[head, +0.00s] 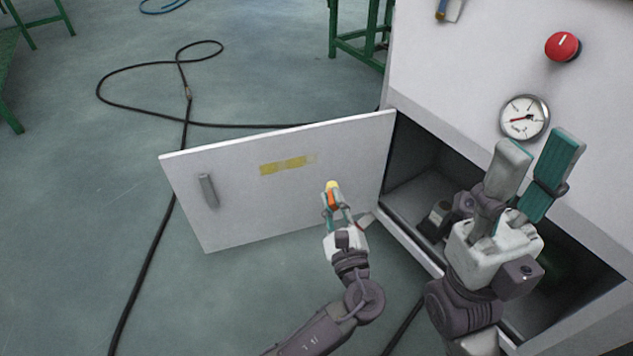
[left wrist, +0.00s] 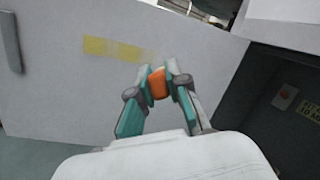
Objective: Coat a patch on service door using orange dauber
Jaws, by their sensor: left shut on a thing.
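The white service door (head: 235,205) stands open to the left of the generator housing, with a grey handle (head: 208,190) near its free edge. A yellow coated strip (head: 284,166) lies on its upper middle and fades at the right end; it also shows in the left wrist view (left wrist: 112,48). My left gripper (head: 334,205) is shut on the orange dauber (head: 332,196), whose yellow tip points up, close in front of the door and right of the strip. The dauber's orange body shows between the fingers (left wrist: 157,84). My right gripper (head: 532,172) is open and empty, raised before the housing.
The generator housing (head: 460,65) carries a red knob (head: 563,46) and a round gauge (head: 525,117). Its dark open compartment (head: 420,165) lies behind my right gripper. A black cable (head: 150,250) runs over the floor. Green stands (head: 350,42) are at the back.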

